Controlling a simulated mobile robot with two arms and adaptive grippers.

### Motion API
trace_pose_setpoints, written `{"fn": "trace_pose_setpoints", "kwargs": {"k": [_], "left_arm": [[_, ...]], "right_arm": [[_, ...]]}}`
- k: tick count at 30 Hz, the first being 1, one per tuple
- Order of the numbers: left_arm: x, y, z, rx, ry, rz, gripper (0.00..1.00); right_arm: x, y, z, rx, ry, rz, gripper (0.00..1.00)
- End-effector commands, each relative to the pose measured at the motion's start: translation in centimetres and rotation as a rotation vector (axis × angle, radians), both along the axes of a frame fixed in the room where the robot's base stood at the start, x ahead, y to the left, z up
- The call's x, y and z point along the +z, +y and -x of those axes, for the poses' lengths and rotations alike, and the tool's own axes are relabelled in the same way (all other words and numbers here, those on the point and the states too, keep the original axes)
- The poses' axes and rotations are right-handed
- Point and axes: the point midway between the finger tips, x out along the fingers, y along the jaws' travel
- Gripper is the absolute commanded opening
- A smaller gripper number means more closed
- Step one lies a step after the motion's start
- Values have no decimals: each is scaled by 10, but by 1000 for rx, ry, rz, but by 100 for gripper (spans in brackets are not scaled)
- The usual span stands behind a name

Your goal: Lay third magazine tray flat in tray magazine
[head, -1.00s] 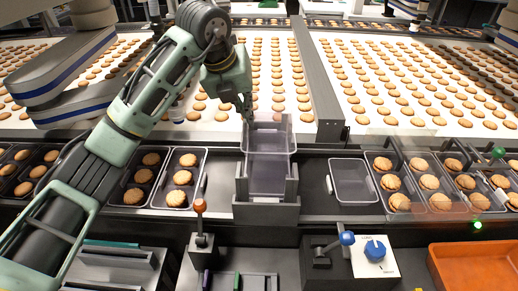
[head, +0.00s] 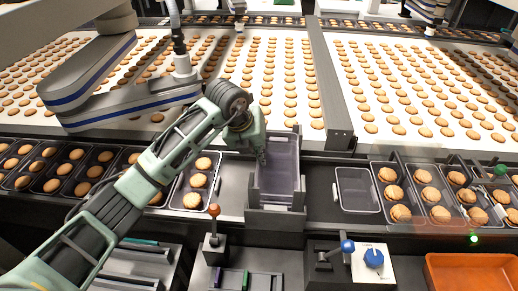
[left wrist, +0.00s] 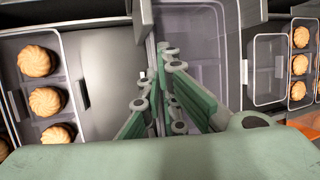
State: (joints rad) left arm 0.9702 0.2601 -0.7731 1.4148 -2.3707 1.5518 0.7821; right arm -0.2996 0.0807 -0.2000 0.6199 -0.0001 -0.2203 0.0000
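The clear magazine tray (head: 283,152) sits in the grey tray magazine (head: 276,218), between its uprights. Its far end reaches up behind the uprights, and I cannot tell whether it lies fully flat. In the left wrist view the tray (left wrist: 197,48) fills the upper middle. My left gripper (head: 263,160) is at the tray's left wall; in the left wrist view its fingers (left wrist: 157,75) are spread apart, with the wall edge running between or close beside them. Trays lower in the magazine cannot be told apart. My right gripper is not in view.
An empty tray (head: 357,190) lies on the line to the right. A biscuit-filled tray (head: 195,182) stands to the left, with more on both sides. In front are a red-knobbed lever (head: 214,211), a blue-knobbed lever (head: 347,246) and an orange bin (head: 470,275). Biscuit belts lie behind.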

Motion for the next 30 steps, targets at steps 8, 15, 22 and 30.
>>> {"fn": "trace_pose_setpoints", "kwargs": {"k": [8,15,22,30], "left_arm": [[-5,0,0,0,-3,1,0],[-13,0,0,0,-2,1,0],[-12,0,0,0,-1,1,18],[-12,0,0,0,-1,0,23]], "right_arm": [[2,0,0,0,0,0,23],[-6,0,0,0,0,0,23],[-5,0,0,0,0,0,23],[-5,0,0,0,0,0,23]]}}
